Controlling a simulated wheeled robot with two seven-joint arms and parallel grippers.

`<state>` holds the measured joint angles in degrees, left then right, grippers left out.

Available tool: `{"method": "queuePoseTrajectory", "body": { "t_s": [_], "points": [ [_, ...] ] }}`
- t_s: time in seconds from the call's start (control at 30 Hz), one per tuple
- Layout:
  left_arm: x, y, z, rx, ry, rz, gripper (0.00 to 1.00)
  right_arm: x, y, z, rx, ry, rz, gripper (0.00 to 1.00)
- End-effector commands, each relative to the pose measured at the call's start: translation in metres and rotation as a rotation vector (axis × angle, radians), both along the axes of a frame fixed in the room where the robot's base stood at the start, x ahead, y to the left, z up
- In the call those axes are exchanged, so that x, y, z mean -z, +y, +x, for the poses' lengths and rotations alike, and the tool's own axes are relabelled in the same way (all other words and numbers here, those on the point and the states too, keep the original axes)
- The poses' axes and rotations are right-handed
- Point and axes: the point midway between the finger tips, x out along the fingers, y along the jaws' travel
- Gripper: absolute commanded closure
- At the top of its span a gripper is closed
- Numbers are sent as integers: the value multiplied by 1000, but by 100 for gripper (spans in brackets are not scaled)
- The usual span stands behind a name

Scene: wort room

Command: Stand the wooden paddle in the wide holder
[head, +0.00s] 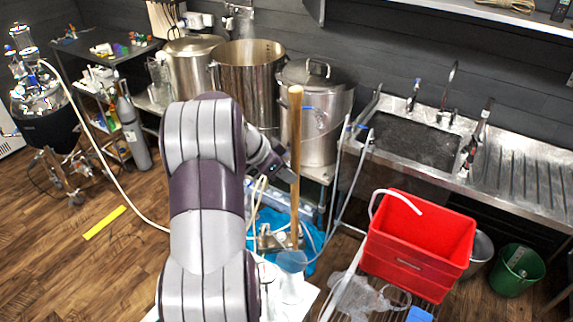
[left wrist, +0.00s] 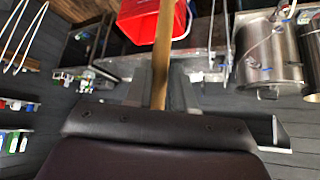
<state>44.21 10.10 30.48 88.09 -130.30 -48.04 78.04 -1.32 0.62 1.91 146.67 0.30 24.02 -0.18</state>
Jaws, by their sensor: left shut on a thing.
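The wooden paddle (head: 296,132) stands nearly upright in the head view, in front of the pots. My left gripper (head: 287,173) is shut on its shaft. In the left wrist view the shaft (left wrist: 164,45) runs up from between the fingers (left wrist: 160,92). The paddle's lower end reaches down to a blue-grey round thing (head: 291,262); I cannot tell whether they touch, or whether that thing is the wide holder. My left arm hides part of the floor and the area beside it. My right gripper is not in view.
A red bin (head: 412,245) stands to the right, with a metal frame (head: 347,165) beside it. Steel pots (head: 248,85) stand on a bench behind. A sink (head: 410,140) is at back right, a green bucket (head: 517,270) at far right. The wooden floor at left is mostly clear.

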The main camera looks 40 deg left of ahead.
Motion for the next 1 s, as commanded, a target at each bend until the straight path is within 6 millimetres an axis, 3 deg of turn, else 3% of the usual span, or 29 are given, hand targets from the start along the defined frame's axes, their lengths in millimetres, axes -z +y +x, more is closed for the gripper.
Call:
{"method": "queuePoseTrajectory", "body": {
  "t_s": [0.2, 0.7, 1.0],
  "points": [
    [27, 0, 1, 2, -2, 2, 100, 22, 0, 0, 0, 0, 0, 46],
    [62, -1, 1, 1, -2, 3, 100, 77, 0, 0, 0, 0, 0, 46],
    [90, -1, 1, 1, 0, 1, 100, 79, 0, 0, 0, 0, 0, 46]
  ]
}}
